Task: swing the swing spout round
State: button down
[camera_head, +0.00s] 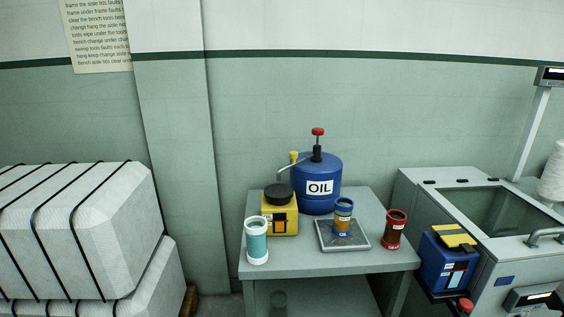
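A blue drum (317,200) labelled OIL stands at the back of a grey table. A pump with a red knob (318,132) rises from its top. A thin curved grey spout (287,166) reaches from the pump to the left, its end bending down above the yellow canister (280,212) with a black lid. A small yellow piece (293,157) shows by the spout; I cannot tell whether it belongs to it. My gripper is not in view.
On the grey table (310,262) stand a teal-and-white cup (257,243), a blue-and-yellow can (343,216) on a square plate (328,240), and a dark red can (394,228). White strapped bales (70,220) stand left. A grey machine (485,237) with a blue box (444,264) stands right.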

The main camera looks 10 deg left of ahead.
aim_at(294, 155)
jog(key=z, duration=0.2)
jog(key=k, duration=0.25)
jog(key=u, duration=1.2)
jog(key=i, duration=1.4)
jog(key=z, duration=0.6)
jog(key=i, duration=0.35)
jog(key=z, duration=0.25)
